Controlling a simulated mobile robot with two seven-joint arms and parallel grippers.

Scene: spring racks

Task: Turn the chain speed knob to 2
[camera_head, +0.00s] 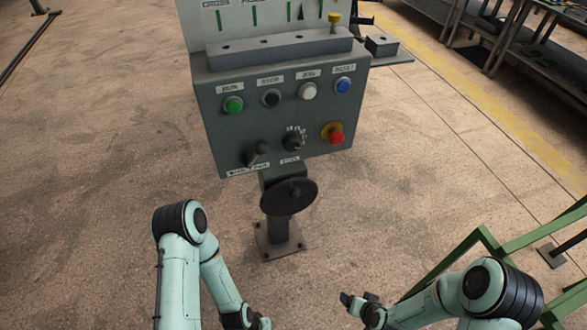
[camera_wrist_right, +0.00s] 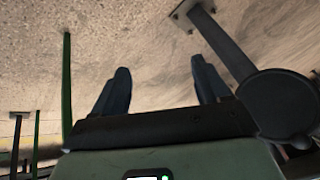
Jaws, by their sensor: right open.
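A dark rotary knob (camera_head: 292,144) with a small fan of printed marks above it sits low on the grey control panel (camera_head: 215,145). Its label is too small to read, and I cannot tell which mark it points at. My right gripper (camera_head: 352,304) is at the lower right, well below and apart from the panel. In the right wrist view the right gripper (camera_wrist_right: 160,85) is open with nothing between its fingers. My left gripper (camera_head: 245,320) is at the bottom edge, partly cut off, so its jaws are unclear.
Green, black, white and blue buttons are above. A round black handwheel (camera_head: 289,197) sticks out below the panel. A green frame (camera_head: 460,255) stands at right.

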